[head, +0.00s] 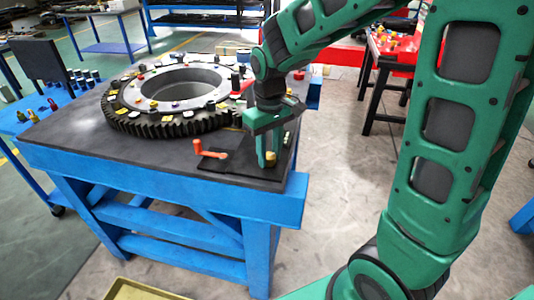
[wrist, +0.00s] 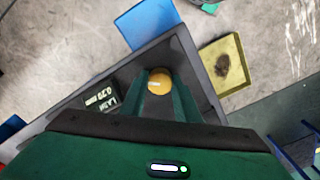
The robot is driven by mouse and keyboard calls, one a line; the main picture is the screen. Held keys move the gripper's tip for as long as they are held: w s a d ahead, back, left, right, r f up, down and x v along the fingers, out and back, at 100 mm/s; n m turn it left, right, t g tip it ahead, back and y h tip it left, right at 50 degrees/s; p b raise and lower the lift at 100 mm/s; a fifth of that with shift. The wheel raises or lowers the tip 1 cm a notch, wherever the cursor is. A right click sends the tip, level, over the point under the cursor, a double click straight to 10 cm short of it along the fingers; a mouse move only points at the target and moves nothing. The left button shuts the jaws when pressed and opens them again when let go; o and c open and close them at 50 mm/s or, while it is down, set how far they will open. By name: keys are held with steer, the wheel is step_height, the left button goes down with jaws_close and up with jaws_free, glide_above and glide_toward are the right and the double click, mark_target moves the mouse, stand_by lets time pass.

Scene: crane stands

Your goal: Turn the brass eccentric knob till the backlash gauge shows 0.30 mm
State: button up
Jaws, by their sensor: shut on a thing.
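The brass eccentric knob (wrist: 159,81) is a round brass disc between my fingertips in the wrist view. It also shows low beside the fingers in the head view (head: 271,157). My gripper (head: 266,158) points down at the near right corner of the bench, shut on the knob. The backlash gauge (wrist: 101,98) is a small dark display with pale text, left of the knob in the wrist view. Its small, tilted text seems to read LASH 0.20 mm. The knob's sides are partly hidden by the fingers.
A large toothed gear ring (head: 150,124) with coloured tags lies on the blue bench (head: 95,160). An orange-red crank (head: 208,152) stands left of my gripper. A yellowish tray (wrist: 225,65) with a dark patch inside lies on the floor. Open floor lies right of the bench.

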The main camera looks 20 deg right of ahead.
mark_target(269, 155)
steer(key=m, duration=0.4)
steer(key=shift+w+d+r+m, duration=0.1)
steer(key=shift+m, duration=0.2)
steer(key=m, duration=0.4)
steer(key=shift+m, duration=0.3)
steer(key=o, duration=1)
steer(key=shift+o, duration=0.2)
step_height(269, 155, up, 11)
steer(key=shift+f, duration=0.2)
